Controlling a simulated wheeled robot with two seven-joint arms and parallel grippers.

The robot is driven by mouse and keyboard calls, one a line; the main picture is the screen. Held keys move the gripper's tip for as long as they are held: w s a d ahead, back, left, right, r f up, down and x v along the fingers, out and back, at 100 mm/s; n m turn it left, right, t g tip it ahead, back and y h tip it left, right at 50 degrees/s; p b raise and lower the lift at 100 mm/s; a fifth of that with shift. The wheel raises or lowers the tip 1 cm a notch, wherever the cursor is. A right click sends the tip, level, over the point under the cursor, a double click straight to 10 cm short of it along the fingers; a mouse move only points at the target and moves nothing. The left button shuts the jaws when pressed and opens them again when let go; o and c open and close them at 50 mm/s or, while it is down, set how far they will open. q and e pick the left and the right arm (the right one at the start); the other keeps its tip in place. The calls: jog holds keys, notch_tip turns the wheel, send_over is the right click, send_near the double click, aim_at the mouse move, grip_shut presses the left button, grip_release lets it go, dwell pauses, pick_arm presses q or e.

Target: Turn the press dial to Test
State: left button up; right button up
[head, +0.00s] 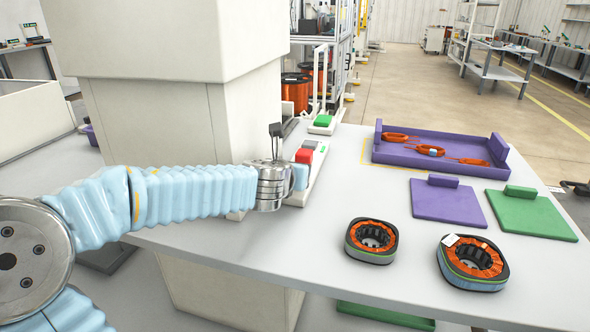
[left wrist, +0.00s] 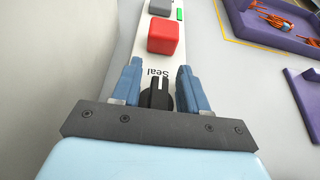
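The press dial (left wrist: 158,98) is a black knob on the white control strip (left wrist: 147,52), seen in the left wrist view. Its white pointer line faces up toward the printed word Seal; no Test label is readable. My left gripper (left wrist: 159,88) is open, with one blue finger on each side of the dial. I cannot tell whether the fingers touch it. In the head view my left gripper (head: 300,178) is at the near end of the strip (head: 318,166) and hides the dial. My right gripper is not in view.
A red button (left wrist: 163,37) and a grey button (left wrist: 160,7) sit beyond the dial. The big beige press column (head: 160,120) stands left of the strip. A purple tray (head: 440,153) with orange coils and two stators (head: 352,245) (head: 448,270) are to the right.

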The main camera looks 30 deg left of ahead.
pick_arm(q)
grip_shut()
